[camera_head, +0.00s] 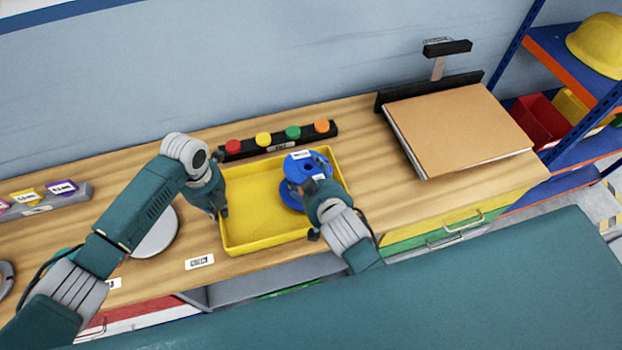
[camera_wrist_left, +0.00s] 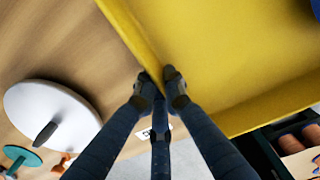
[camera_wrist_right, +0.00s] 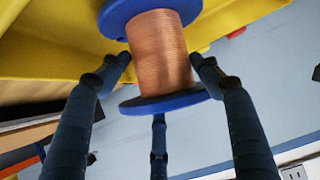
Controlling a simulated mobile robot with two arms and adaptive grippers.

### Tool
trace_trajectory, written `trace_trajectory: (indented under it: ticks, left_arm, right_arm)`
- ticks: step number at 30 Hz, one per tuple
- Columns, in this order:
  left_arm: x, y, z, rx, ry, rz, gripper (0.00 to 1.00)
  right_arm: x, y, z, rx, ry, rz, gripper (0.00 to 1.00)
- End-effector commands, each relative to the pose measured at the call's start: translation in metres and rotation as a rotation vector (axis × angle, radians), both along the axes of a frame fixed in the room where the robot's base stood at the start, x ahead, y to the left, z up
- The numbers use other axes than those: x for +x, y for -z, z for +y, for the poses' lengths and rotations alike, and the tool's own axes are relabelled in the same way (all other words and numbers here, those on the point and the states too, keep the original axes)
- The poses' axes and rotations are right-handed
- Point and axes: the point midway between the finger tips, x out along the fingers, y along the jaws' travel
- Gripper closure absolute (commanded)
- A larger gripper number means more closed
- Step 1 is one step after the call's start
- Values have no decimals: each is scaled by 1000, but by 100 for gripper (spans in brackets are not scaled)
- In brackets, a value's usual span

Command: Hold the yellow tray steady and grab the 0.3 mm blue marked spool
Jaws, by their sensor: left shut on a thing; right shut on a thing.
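The yellow tray (camera_head: 258,208) sits on the wooden bench. The blue spool (camera_head: 303,166) is at the tray's right side and carries a white label too small to read. In the right wrist view the spool (camera_wrist_right: 160,50) shows copper-coloured wire between two blue flanges. My right gripper (camera_head: 318,200) is shut on the spool, with its fingers (camera_wrist_right: 160,75) on either side of the wire. My left gripper (camera_head: 220,212) is shut on the tray's left wall, which runs between its fingertips in the left wrist view (camera_wrist_left: 160,82).
A row of coloured buttons (camera_head: 278,140) stands behind the tray. A large brown box-like slab (camera_head: 455,128) lies at the right. A round grey disc (camera_head: 155,235) lies left of the tray. A label holder (camera_head: 45,200) is at the far left.

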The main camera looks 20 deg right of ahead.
Motion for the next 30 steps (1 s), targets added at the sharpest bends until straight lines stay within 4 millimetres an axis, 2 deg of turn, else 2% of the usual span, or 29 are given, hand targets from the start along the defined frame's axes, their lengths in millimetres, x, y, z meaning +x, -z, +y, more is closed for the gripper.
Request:
trace_trajectory:
  ticks: [6,12,16,23,24,27,30]
  left_arm:
    - [1,-1,-2,-5,1,-3,100]
    - [1,-1,-1,-3,0,-2,100]
    - [1,-1,-1,-2,0,-2,100]
    - [1,-1,0,-1,0,-1,100]
    - [1,-1,0,-1,0,-1,89]
    - [0,-1,0,-1,0,-1,69]
    - [0,-1,0,-1,0,-1,69]
  right_arm:
    - [0,-43,1,2,-1,-1,93]
    - [1,-74,0,-1,-1,-4,93]
    - [1,-82,-1,-2,-2,-3,93]
    - [1,-83,-1,-4,-1,-4,93]
    - [1,-83,-1,-4,-1,-4,93]
    - [1,-83,-1,-4,-1,-5,93]
    - [1,-83,-1,-4,-1,-5,93]
